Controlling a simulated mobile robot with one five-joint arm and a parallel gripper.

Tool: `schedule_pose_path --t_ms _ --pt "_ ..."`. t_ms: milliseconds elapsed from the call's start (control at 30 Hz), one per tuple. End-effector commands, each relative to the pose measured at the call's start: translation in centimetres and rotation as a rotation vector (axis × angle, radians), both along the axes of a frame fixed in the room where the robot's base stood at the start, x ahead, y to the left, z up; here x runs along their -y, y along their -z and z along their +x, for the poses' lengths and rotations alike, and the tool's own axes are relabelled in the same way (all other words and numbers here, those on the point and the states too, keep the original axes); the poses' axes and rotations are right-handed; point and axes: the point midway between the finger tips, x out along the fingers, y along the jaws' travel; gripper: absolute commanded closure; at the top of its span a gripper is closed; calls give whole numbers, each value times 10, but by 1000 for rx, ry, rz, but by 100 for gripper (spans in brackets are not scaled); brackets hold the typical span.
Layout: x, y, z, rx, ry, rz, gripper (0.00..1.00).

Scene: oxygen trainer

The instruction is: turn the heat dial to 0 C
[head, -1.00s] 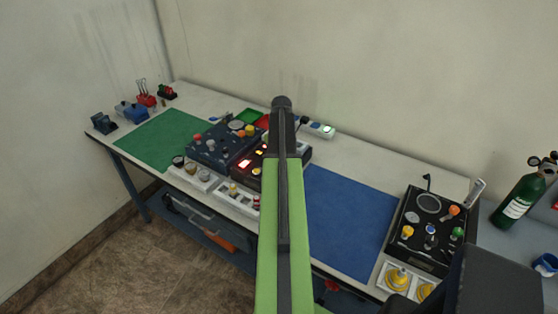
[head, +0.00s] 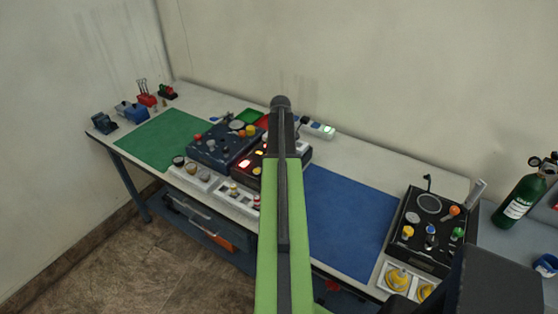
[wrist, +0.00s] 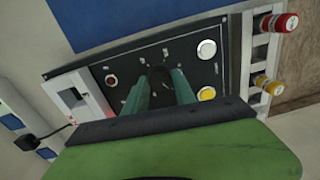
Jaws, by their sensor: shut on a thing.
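In the wrist view a dark panel (wrist: 100,68) lies below my gripper (wrist: 161,73). My two green fingers come down on either side of a dark round knob (wrist: 160,82), which I take to be the heat dial, and they are shut on it. Small pale marks surround the knob; they are too small to read, so its setting cannot be told. In the head view my arm covers the dial and my fingertips. Part of the dark unit with lit red lamps (head: 252,168) shows left of the arm.
In the wrist view the panel also has a white button (wrist: 206,49) and a yellow button (wrist: 206,94). Red and yellow cylinders (wrist: 279,22) stand at its right. In the head view a blue mat (head: 345,215) right of the arm is clear, as is a green mat (head: 160,140).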

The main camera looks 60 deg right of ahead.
Motion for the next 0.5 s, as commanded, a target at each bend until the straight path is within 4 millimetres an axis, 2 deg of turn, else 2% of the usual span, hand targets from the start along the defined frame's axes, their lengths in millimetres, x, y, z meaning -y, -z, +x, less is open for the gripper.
schedule_pose_path --t_ms 233,267,400,500 --pt "-1 0 -2 -4 1 4 100" --pt "-1 0 -2 -4 1 4 65" --pt "-1 0 -1 -3 2 3 47" --pt "-1 0 -1 -2 2 2 47"
